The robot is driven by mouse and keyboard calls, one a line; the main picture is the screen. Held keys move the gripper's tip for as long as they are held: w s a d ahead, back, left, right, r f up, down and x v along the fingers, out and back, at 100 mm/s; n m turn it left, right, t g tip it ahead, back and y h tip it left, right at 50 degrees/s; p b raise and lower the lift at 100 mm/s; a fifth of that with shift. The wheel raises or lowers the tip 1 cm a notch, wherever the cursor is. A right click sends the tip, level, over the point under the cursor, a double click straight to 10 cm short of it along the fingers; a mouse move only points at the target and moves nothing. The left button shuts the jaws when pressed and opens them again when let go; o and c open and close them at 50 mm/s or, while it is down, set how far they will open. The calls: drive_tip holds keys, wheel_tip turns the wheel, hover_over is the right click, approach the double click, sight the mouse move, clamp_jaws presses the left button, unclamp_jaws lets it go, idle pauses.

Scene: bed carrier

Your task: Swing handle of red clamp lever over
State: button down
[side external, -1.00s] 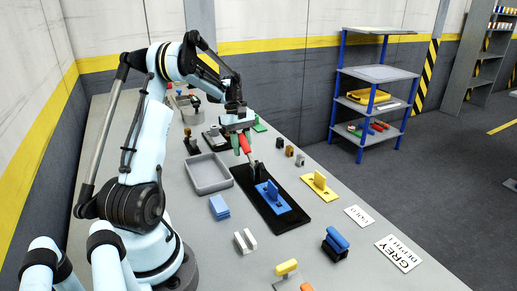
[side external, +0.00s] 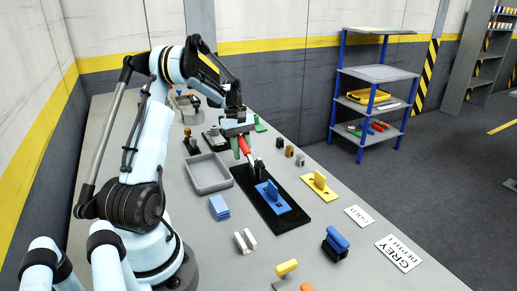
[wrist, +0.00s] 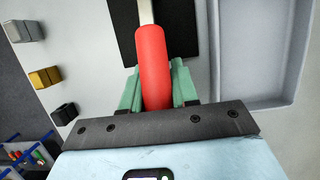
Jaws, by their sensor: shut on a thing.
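The clamp lever's red handle (side external: 243,145) slants up from the clamp on the black base plate (side external: 241,174). It also fills the middle of the wrist view (wrist: 153,62), with a pale metal bar at its far end. My gripper (side external: 241,147) has its green fingers shut on the red handle, one on each side. In the wrist view the fingers (wrist: 156,90) flank the handle's near part. A blue part with an upright rib (side external: 272,198) sits on the near part of the black plate. The clamp's lower parts are small and partly hidden.
A grey tray (side external: 208,188) lies just left of the black plate. A yellow ribbed part (side external: 320,187) lies to its right. Small dark, brown and grey blocks (side external: 290,151) stand near the right table edge.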

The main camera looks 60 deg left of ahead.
drive_tip(key=shift+f, duration=0.1)
drive_tip(key=shift+f, duration=0.85)
idle(0.4)
drive_tip(key=shift+c, duration=0.4)
unclamp_jaws()
drive_tip(key=shift+r, duration=0.15)
drive_tip(key=v, duration=0.7)
